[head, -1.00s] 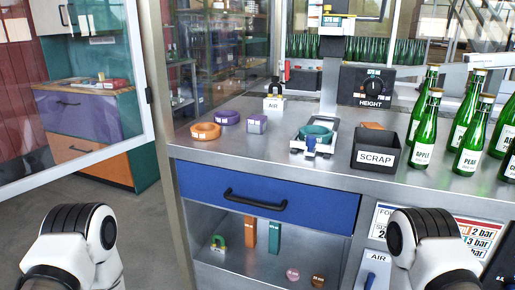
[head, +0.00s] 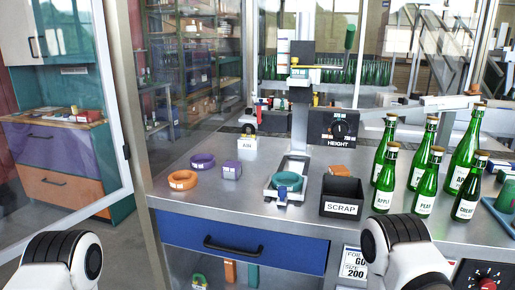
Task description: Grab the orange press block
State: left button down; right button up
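An orange block (head: 339,171) sits on the steel bench just behind the black SCRAP bin (head: 341,197), which hides its lower part. A taller orange block (head: 230,271) stands in the open shelf under the blue drawer, cut off by the lower edge of the picture. I cannot tell from the frames which of these is the press block. An orange ring (head: 184,179) lies at the left of the bench. Only links of my two arms show at the lower edge; neither gripper is in view.
A purple ring (head: 202,161) and purple block (head: 231,170) are near the orange ring. Several green bottles (head: 427,180) stand right of the bin. The bench front has free room.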

aim_at(340, 170)
jog(key=z, duration=0.85)
